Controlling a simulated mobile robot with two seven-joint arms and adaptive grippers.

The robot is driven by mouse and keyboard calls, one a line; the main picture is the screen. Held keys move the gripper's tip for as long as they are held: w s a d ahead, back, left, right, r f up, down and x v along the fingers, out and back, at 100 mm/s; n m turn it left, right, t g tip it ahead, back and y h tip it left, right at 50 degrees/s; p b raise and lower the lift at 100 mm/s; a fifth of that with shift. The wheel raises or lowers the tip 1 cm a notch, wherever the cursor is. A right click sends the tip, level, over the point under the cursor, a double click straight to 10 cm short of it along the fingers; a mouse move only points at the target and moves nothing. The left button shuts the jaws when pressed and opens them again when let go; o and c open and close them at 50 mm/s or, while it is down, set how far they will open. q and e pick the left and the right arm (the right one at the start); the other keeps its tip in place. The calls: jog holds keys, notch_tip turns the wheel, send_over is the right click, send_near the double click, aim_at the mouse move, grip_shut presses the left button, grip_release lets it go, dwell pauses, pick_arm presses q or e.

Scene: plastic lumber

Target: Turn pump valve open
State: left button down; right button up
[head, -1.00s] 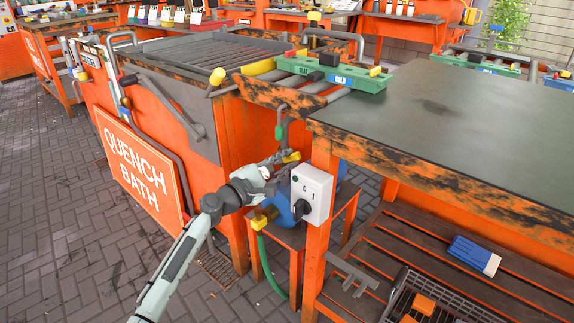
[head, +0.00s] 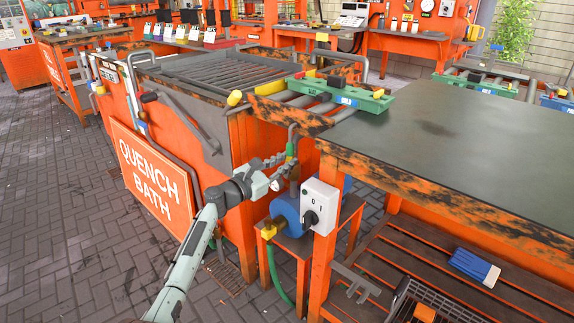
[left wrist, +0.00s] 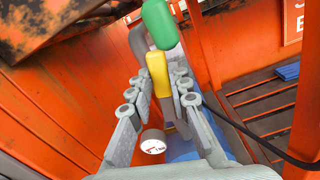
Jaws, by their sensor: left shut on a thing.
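My left gripper (head: 279,160) reaches in from the left, at the pipe above the pump in the head view. In the left wrist view its two grey fingers (left wrist: 161,82) are shut on the yellow valve handle (left wrist: 157,72). A green part (left wrist: 158,22) of the valve sits just beyond the handle. In the head view the green part (head: 291,148) shows small on the grey pipe, and the fingers hide most of the handle. The blue pump (head: 285,209) stands below on a small orange stand. My right gripper is not in view.
A white switch box (head: 319,207) with a black knob is on the orange table leg, close right of the gripper. The quench bath (head: 225,130) is on the left. The dark-topped table (head: 450,135) fills the right. A green hose (head: 275,275) hangs below the pump.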

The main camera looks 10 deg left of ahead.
pick_arm(q)
jog(key=shift+w+a+n+p, duration=0.2)
jog(key=shift+a+n+p, duration=0.15)
jog(key=shift+n, duration=0.45)
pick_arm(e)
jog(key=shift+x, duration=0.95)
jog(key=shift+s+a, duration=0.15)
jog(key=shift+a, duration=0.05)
pick_arm(q)
jog(key=c, duration=1.4)
grip_release()
jog(key=v, duration=1.2)
